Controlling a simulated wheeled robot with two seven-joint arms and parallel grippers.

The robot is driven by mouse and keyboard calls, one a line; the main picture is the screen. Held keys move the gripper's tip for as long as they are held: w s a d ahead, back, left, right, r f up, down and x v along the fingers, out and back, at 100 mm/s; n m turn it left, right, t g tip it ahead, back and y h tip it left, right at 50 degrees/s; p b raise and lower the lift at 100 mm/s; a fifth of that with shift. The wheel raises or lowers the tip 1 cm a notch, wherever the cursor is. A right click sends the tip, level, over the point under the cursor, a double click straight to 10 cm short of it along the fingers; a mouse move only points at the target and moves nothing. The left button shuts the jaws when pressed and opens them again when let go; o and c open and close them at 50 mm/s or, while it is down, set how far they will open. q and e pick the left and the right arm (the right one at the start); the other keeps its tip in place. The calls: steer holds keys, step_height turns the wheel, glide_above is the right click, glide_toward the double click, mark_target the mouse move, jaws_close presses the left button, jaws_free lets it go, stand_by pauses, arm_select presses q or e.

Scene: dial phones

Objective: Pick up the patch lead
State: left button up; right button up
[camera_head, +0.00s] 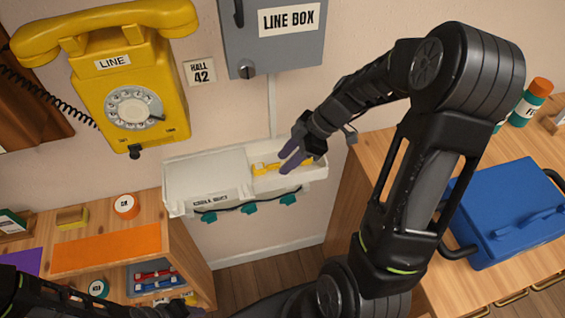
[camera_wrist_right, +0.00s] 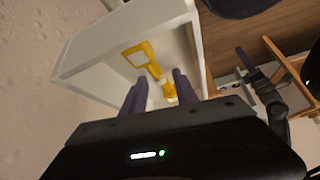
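A yellow lead (camera_head: 267,168) lies in the right part of a white wall tray (camera_head: 205,177). It also shows in the right wrist view (camera_wrist_right: 140,52), with a looped yellow end and a thicker part. My right gripper (camera_head: 291,160) reaches into the tray at the lead's right end. In the wrist view its two purple fingers (camera_wrist_right: 159,82) are apart, with part of the yellow lead between them. I cannot see whether they touch it. Part of my left arm shows at the lower left edge; its fingers are not clear.
A yellow dial phone (camera_head: 172,105) and a grey line box (camera_head: 283,55) hang above the tray. Teal clips (camera_head: 249,207) sit under the tray. A left shelf holds an orange mat (camera_head: 105,249) and a bin of leads. A blue case (camera_head: 508,212) stands on the right cabinet.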

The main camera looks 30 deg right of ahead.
jaws_close()
stand_by(0.4)
steer(key=shift+s+r, duration=0.1)
steer(key=shift+s, duration=0.05)
steer(key=shift+s+a+r, duration=0.1)
steer(key=shift+s+r, duration=0.05)
steer(key=shift+s+r+b, duration=0.1)
steer(key=shift+r+b, duration=0.2)
step_height(320, 180, up, 6)
steer(key=s+a+b, duration=0.2)
steer(key=s+a, duration=0.1)
steer(key=s, duration=0.6)
steer(key=s+a+b, duration=0.3)
steer(key=s, duration=0.6)
steer(key=shift+a, duration=0.2)
